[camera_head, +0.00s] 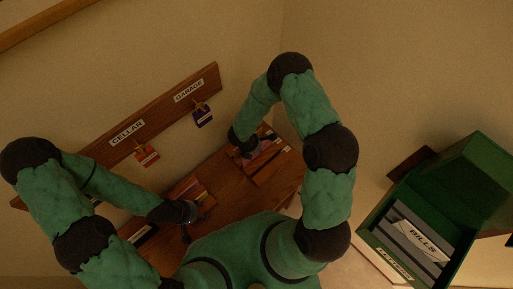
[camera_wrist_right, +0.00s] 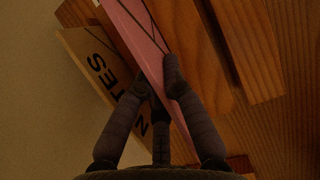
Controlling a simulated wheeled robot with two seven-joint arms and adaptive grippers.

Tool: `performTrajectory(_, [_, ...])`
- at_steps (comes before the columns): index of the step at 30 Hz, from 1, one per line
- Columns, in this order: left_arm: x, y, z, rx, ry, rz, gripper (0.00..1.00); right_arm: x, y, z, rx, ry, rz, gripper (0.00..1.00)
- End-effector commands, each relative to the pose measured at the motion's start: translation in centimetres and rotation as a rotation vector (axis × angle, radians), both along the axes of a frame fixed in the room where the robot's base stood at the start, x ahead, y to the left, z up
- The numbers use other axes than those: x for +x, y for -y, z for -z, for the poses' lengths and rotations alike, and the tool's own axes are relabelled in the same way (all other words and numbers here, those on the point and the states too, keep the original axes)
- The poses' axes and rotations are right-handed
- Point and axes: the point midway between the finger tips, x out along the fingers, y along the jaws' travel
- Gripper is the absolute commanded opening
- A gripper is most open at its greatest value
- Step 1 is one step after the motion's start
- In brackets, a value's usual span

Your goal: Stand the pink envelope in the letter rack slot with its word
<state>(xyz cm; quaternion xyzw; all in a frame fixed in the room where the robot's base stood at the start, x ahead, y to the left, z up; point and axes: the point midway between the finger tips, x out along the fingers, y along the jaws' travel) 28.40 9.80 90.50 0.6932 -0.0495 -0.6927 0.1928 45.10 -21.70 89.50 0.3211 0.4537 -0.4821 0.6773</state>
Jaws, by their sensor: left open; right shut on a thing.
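The pink envelope (camera_wrist_right: 140,38) is in my right gripper (camera_wrist_right: 160,85), whose dark fingers are shut on it in the right wrist view. The envelope lies beside a light wooden panel (camera_wrist_right: 80,48) with the letters "N" and "TES"; a finger hides the middle of that word. I cannot tell whether the envelope is inside a slot. In the head view my right gripper (camera_head: 245,150) is at the wooden letter rack (camera_head: 272,167) at the back of the desk. My left gripper (camera_head: 188,213) is open and empty over the desk's left part.
Colored items (camera_head: 190,190) lie on the desk near my left gripper. A wall board (camera_head: 155,115) labelled CELLAR and GARAGE holds hanging tags. A green box (camera_head: 385,235) with a grey BILLS folder (camera_head: 420,240) stands at the right. Bare desk (camera_head: 228,185) shows between my grippers.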

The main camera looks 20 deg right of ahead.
Motion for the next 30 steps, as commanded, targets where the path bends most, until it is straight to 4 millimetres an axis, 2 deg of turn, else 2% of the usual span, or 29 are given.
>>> performTrajectory(23, [0.0, 0.0, 1.6, 0.0, 0.001, 0.0, 0.51, 0.1, 0.0, 1.2, -0.001, 0.002, 0.001, 0.0])
performTrajectory(24, [0.0, 0.0, 1.6, 0.0, 0.001, 0.0, 0.51, 0.1, 0.0, 1.1, -0.001, 0.001, 0.001, 0.18])
performTrajectory(26, [0.1, 0.0, 1.6, 0.0, 0.001, 0.0, 0.51, 0.1, 0.0, 1.1, -0.001, 0.002, 0.001, 0.34])
performTrajectory(30, [0.0, 0.0, 1.6, 0.0, 0.001, 0.0, 0.51, 0.1, 0.0, 1.1, -0.001, 0.001, 0.001, 0.34])
